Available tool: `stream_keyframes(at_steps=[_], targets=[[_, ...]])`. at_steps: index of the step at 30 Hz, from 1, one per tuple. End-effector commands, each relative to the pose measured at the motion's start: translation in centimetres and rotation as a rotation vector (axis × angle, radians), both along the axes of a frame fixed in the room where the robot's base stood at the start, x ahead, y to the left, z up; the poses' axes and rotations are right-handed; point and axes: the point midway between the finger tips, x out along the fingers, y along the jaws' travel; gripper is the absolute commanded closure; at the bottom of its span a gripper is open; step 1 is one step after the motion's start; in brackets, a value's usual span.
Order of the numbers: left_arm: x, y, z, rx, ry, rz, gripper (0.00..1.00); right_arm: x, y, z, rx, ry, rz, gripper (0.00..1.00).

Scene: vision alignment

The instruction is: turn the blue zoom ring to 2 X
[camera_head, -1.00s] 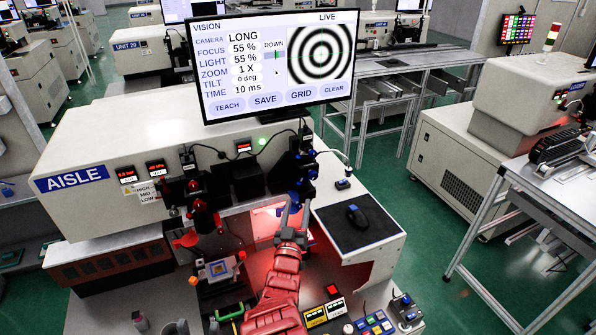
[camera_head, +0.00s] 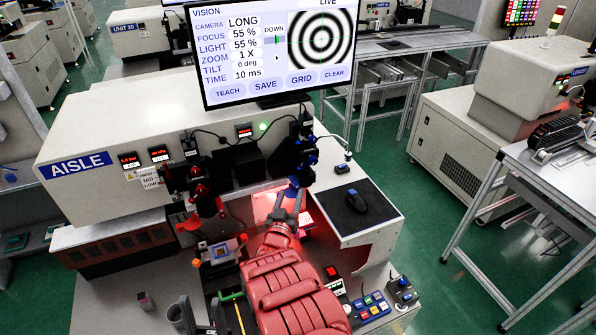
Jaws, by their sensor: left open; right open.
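The blue zoom ring (camera_head: 292,188) shows low on the dark camera unit (camera_head: 304,150) in the middle of the machine. My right gripper (camera_head: 289,196) reaches up from below on its red arm. It is open, with its fingertips just under and beside the ring; I cannot tell whether they touch it. The fingers hide part of the ring's surroundings. The monitor (camera_head: 196,60) reads ZOOM 1 X.
A red-marked second camera unit (camera_head: 200,190) stands left of the ring. The mouse (camera_head: 357,200) lies on a black pad to the right. Button boxes (camera_head: 371,305) sit at the front right.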

Motion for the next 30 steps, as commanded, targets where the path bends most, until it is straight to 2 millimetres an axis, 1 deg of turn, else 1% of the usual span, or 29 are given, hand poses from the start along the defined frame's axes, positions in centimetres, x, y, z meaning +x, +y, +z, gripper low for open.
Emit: stream_keyframes(at_steps=[1, 2, 3, 12, 15, 18, 22, 25, 30], targets=[[0.0, 0.0, 0.2, 0.000, 0.000, 0.000, 0.50, 0.3, -0.3, 0.0, 0.000, 0.001, -0.002, 0.45], [0.0, 0.0, -0.7, 0.000, 0.000, 0.000, 0.50, 0.6, -0.3, -0.5, 0.001, -0.001, -0.002, 0.45], [0.0, 0.0, -2.3, 0.000, -0.001, 0.000, 0.50, 1.3, -0.3, -1.0, 0.004, -0.001, -0.002, 0.45], [0.0, 0.0, -8.0, 0.000, 0.000, 0.000, 0.50, 5.3, -1.1, -1.0, 0.005, -0.001, -0.002, 0.45], [0.0, 0.0, -9.6, 0.000, 0.000, 0.000, 0.50, 6.6, -1.4, -0.9, 0.003, -0.002, -0.002, 0.45], [0.0, 0.0, -11.0, 0.000, 0.000, 0.000, 0.50, 8.3, -1.8, -0.8, 0.001, -0.004, -0.001, 0.45], [0.0, 0.0, -12.8, 0.000, 0.000, 0.000, 0.50, 9.9, -2.1, -0.8, 0.002, -0.002, -0.003, 0.45], [0.0, 0.0, -13.8, 0.000, 0.000, 0.000, 0.50, 10.8, -2.3, -0.6, 0.001, -0.001, -0.003, 0.45], [0.0, 0.0, -14.4, 0.000, 0.000, 0.000, 0.50, 11.5, -2.3, -0.2, 0.000, 0.000, 0.001, 0.45]])
